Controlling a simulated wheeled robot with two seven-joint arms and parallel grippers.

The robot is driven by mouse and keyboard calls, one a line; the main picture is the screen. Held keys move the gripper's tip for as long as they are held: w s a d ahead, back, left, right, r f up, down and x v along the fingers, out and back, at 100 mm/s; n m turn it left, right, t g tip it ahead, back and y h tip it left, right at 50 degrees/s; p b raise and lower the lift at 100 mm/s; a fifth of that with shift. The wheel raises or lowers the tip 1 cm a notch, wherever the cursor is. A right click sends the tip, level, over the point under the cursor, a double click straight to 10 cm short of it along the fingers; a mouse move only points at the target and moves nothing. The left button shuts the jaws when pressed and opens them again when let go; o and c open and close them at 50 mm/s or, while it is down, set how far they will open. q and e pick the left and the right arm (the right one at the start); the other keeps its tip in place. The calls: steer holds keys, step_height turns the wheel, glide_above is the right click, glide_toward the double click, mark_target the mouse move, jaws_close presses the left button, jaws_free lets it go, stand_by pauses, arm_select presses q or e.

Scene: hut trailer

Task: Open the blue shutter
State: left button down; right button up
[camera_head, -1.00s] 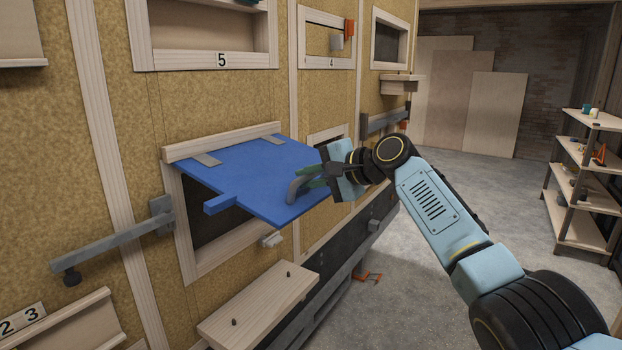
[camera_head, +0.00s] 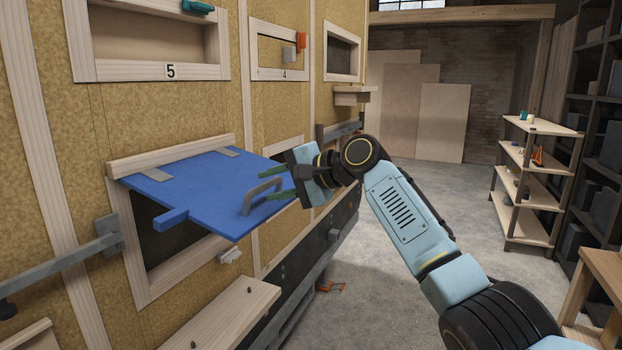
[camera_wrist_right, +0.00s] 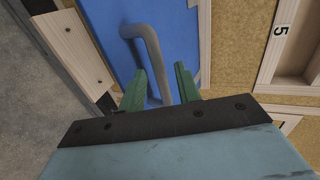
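The blue shutter (camera_head: 195,180) is hinged along its top edge and stands raised, sticking out nearly level from the wall above its dark opening (camera_head: 165,235). Its grey bar handle (camera_head: 262,194) shows near the outer edge, and a blue tab (camera_head: 171,219) juts from one side. My right gripper (camera_head: 277,183) is at the handle's outer end, its green fingers spread apart. In the right wrist view, the handle (camera_wrist_right: 150,50) passes between the open fingers (camera_wrist_right: 160,90), with small gaps visible. My left gripper is not in view.
A grey latch bar (camera_head: 60,262) is on the wall left of the opening. A wooden ledge (camera_head: 225,312) sticks out below. A shelf rack (camera_head: 530,190) stands at the right.

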steer(key=b+v, duration=0.2)
steer(key=v, duration=0.8)
steer(key=shift+b, duration=0.3)
steer(key=shift+a+r, duration=0.1)
